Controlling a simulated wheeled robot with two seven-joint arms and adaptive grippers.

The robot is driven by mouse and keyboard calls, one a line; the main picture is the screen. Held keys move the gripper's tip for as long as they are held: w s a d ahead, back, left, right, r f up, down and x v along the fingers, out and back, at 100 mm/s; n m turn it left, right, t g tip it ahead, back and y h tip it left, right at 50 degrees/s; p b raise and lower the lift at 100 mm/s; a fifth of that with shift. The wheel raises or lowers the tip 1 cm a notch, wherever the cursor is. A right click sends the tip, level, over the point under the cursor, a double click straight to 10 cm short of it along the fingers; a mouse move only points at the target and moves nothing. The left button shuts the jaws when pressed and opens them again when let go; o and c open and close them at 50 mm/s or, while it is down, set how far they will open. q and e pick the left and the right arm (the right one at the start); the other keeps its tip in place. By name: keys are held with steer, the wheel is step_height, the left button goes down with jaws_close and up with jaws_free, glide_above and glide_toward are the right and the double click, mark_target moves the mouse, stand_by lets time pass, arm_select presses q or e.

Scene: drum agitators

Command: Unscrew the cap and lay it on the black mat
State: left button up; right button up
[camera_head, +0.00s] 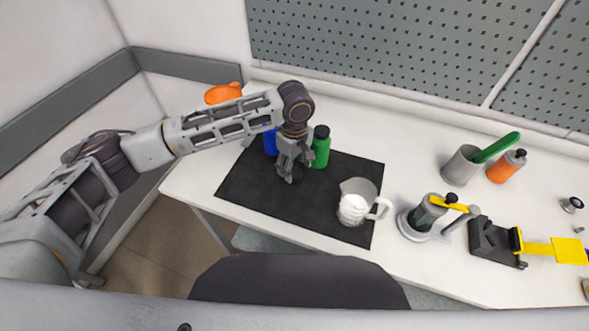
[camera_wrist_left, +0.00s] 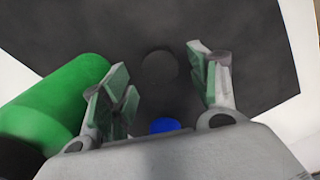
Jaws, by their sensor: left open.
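The black mat (camera_head: 250,190) lies on the white table. A blue bottle (camera_head: 270,142) stands at its back left, partly hidden by my left arm; its top is hidden. A bit of blue (camera_wrist_left: 165,125) shows in the left wrist view. A green bottle (camera_head: 321,152) with a black cap (camera_head: 322,131) stands just right of my left gripper (camera_head: 288,174). The left gripper is open and low over the mat. In the left wrist view a dark round thing, apparently a cap (camera_wrist_left: 160,68), shows between the spread fingers against the mat. My right gripper is not in view.
A clear jug (camera_head: 357,200) with white contents stands on the mat's right side. Further right are a grey stand (camera_head: 425,218), a black and yellow fixture (camera_head: 495,243), a grey cup (camera_head: 462,166) and an orange bottle (camera_head: 506,167). The mat's front left is bare.

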mark_target(295, 173)
arm_select(q)
step_height(295, 173, up, 10)
steer(key=shift+f, duration=0.2)
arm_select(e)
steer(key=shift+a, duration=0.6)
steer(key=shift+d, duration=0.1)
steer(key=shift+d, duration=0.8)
